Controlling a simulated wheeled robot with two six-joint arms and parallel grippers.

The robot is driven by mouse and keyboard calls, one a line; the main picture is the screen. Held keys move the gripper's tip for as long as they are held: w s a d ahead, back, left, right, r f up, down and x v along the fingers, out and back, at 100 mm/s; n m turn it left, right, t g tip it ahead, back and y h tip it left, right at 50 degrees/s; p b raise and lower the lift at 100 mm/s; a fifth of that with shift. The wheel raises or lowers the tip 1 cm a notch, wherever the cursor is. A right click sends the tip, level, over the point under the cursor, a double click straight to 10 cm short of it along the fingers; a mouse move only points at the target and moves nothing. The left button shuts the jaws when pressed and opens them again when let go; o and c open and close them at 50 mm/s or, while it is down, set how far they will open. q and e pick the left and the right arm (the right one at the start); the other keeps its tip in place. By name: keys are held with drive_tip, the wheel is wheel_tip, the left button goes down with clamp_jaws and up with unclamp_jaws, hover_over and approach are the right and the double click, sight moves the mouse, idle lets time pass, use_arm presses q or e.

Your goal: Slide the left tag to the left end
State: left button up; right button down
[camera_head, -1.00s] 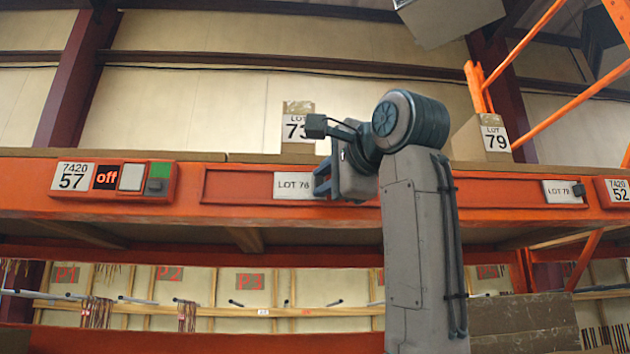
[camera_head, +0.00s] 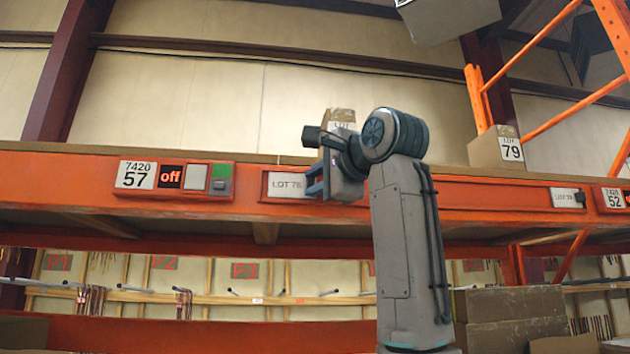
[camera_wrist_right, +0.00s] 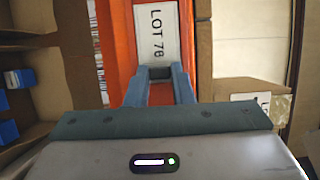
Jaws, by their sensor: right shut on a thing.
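The left tag (camera_head: 287,184), a white plate reading LOT 78, sits in the orange rail (camera_head: 445,190) on the shelf beam, close to the rail's left end. My right gripper (camera_head: 315,184) is at the tag's right edge. The right wrist view shows the tag (camera_wrist_right: 157,35) beyond my right gripper's fingers (camera_wrist_right: 159,74), which are shut on a dark grip block (camera_wrist_right: 158,72) at the tag's end. The right tag (camera_head: 565,197), with a dark block at its right side, sits near the rail's right end. My left gripper is not in view.
Cartons stand on the shelf, one behind my right wrist (camera_head: 341,118) and one marked 79 (camera_head: 497,148). The rail between the tags is clear where visible.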

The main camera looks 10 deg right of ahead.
drive_tip(key=c, duration=1.5)
unclamp_jaws()
drive_tip(key=shift+d+f, duration=0.1)
drive_tip(key=shift+d, duration=0.05)
drive_tip(key=shift+o, duration=1.3)
drive_tip(key=shift+a, duration=0.25)
drive_tip(key=shift+s+d, duration=0.1)
drive_tip(key=shift+s, duration=0.15)
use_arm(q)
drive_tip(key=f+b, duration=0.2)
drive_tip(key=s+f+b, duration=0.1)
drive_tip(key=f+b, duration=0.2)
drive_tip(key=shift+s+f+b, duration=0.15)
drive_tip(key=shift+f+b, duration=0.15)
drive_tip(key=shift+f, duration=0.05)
use_arm(e)
drive_tip(key=v, duration=1)
drive_tip(key=shift+s+d, duration=0.1)
drive_tip(key=shift+s, duration=0.05)
